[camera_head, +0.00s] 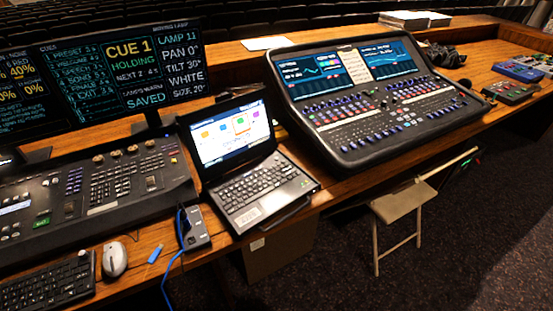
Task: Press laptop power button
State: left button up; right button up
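The laptop (262,187) stands open on the wooden desk, left of the big mixing console. Its screen (232,134) is lit and shows a window with several coloured icons. Its keyboard faces the front edge of the desk. I cannot make out the power button at this size. Neither of my grippers shows in the head view.
A mixing console (375,100) stands right of the laptop, and a lighting desk (95,190) stands left. A small black box (195,228) with a blue cable sits beside the laptop. A mouse (114,259) lies front left. A folding chair (403,202) stands before the desk.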

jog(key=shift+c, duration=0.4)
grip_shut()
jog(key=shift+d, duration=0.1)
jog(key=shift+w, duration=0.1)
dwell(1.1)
